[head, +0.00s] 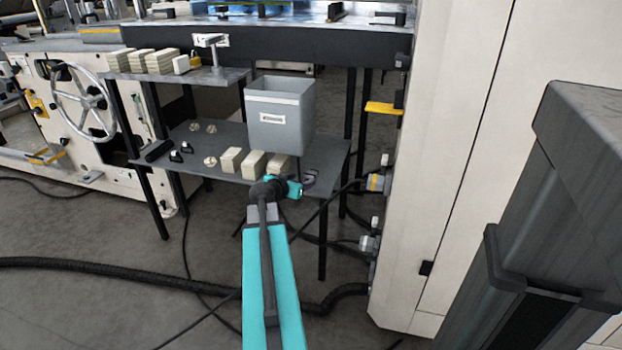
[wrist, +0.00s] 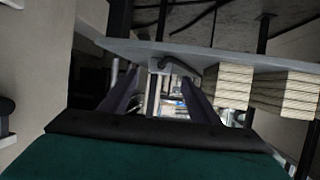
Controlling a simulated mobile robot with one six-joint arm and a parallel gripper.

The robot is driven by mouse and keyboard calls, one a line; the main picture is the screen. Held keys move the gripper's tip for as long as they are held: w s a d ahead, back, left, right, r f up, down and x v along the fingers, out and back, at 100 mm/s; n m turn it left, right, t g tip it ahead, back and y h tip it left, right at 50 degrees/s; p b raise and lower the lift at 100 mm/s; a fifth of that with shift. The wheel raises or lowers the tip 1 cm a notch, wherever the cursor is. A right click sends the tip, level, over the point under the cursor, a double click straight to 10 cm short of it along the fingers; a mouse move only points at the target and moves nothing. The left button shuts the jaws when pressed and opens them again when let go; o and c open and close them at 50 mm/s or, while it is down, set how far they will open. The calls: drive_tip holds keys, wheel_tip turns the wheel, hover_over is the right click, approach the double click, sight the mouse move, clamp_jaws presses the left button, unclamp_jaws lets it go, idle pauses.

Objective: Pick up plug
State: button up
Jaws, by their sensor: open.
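My gripper (head: 308,182) is at the right end of the lower shelf, just beyond the cream blocks. In the wrist view my gripper (wrist: 160,95) shows two dark fingers spread apart, with nothing held between them. A dark curved piece (wrist: 182,68) and a pale upright part (wrist: 153,92) show between and beyond the fingers, by the shelf edge. I cannot tell whether either is the plug. Small black pieces (head: 181,153) lie at the left of the lower shelf; they are too small to identify as plugs.
The lower shelf (head: 225,137) carries a grey bin (head: 280,118), cream blocks (head: 253,163) and small round pieces (head: 210,161). The wrist view is inverted, with cream stacks (wrist: 235,85) at right. A cream machine cabinet (head: 450,150) with grey connectors (head: 377,182) stands right. Cables cross the floor.

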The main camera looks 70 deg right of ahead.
sight(307, 177)
drive_tip(key=shift+d+f, duration=0.3)
drive_tip(key=shift+d, duration=0.3)
drive_tip(key=shift+b+x, duration=0.75)
drive_tip(key=shift+x, duration=1.85)
drive_tip(key=c, duration=1.3)
drive_tip(key=shift+r, duration=0.15)
